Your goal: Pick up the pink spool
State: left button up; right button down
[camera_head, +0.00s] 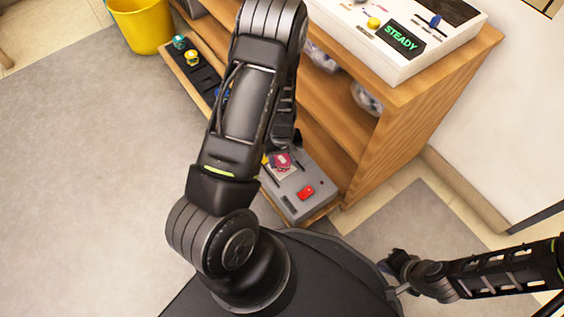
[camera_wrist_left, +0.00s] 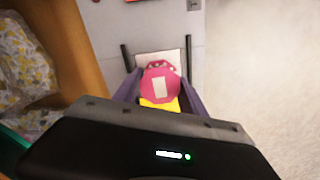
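The pink spool (camera_head: 282,160) sits on a pale square on a grey panel box (camera_head: 306,188) on the low shelf. In the left wrist view the pink spool (camera_wrist_left: 160,80) has a pale label, with a yellow piece just below it in the picture. My left gripper (camera_wrist_left: 158,57) is open, with a finger on each side of the spool and small gaps visible. In the head view my left arm reaches over the shelf and partly hides that gripper. My right gripper (camera_head: 400,265) is low at the right, far from the spool; its fingers are unclear.
A wooden shelf unit (camera_head: 375,140) stands close to my left arm, with a white console (camera_head: 395,40) reading STEADY on top. A red button (camera_head: 306,192) is on the grey box. A yellow bucket (camera_head: 142,25) stands at the upper left. The grey floor at left is clear.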

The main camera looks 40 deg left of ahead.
aim_at(282, 159)
pick_arm(q)
grip_shut()
notch_tip(282, 159, up, 9)
jog(key=p, duration=0.4)
jog(key=shift+p, duration=0.3)
jog(key=shift+r, duration=0.5)
